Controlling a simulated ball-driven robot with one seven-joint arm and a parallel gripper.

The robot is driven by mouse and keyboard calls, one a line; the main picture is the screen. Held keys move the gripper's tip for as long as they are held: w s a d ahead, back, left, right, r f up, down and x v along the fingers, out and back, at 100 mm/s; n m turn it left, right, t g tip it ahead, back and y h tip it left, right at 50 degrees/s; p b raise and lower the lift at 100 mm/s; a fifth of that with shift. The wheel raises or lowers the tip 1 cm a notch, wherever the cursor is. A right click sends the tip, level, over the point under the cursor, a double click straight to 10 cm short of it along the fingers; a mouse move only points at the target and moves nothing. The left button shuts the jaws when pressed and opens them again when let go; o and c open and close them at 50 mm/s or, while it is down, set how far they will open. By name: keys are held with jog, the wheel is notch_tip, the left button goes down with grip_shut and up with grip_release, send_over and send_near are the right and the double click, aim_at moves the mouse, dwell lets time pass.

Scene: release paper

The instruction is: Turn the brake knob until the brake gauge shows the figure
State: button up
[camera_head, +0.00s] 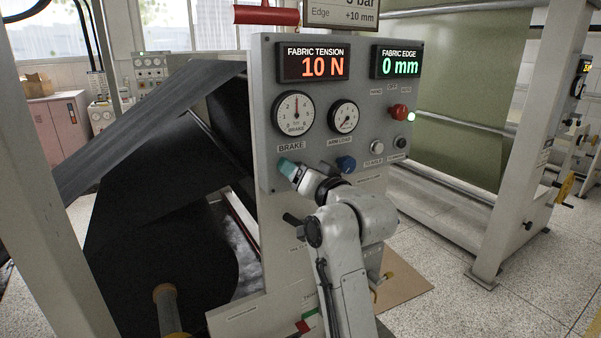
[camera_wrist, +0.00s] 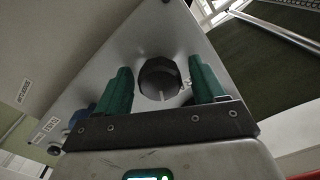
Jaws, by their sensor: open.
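The brake knob (camera_wrist: 158,78) is black with a pale pointer line; it shows in the wrist view between the teal fingers of my gripper (camera_wrist: 161,86). The fingers are apart, with visible gaps to the knob on both sides. In the head view my gripper (camera_head: 287,167) is at the panel under the BRAKE label and hides the knob. The brake gauge (camera_head: 293,113) is a white round dial; its needle points about straight up. The sign (camera_head: 342,13) above is cut off by the top edge; "bar" and "Edge +10 mm" show, the bar figure only partly.
The grey panel (camera_head: 262,75) shows fabric tension 10 N and fabric edge 0 mm. Right of my gripper are a blue knob (camera_head: 346,163), an arm load gauge (camera_head: 344,117) and a red button (camera_head: 399,112). A dark fabric roll (camera_head: 160,220) stands at left.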

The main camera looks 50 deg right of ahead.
jog(key=b+v, duration=0.1)
jog(key=v, duration=0.9)
jog(key=shift+s+b, duration=0.3)
jog(key=shift+s, duration=0.1)
jog(key=shift+a, duration=0.1)
jog(key=s+a+f+n+g+y, duration=0.2)
jog(key=a+f+g, duration=0.2)
jog(key=f, duration=0.8)
jog(key=s+a+f+n+g+y, duration=0.1)
jog(key=s+a+f+n+g, duration=0.15)
jog(key=f, duration=0.95)
jog(key=s+a+f+n+g+y, duration=0.1)
jog(key=s+a+f+g, duration=0.3)
jog(key=s+f, duration=0.5)
jog(key=s+a+f+n+g, duration=0.3)
jog(key=s+f+g, duration=0.3)
jog(key=s+f, duration=0.3)
jog(key=shift+s+a+f+y, duration=0.2)
jog(key=shift+s+a+y, duration=0.3)
jog(key=shift+s, duration=0.6)
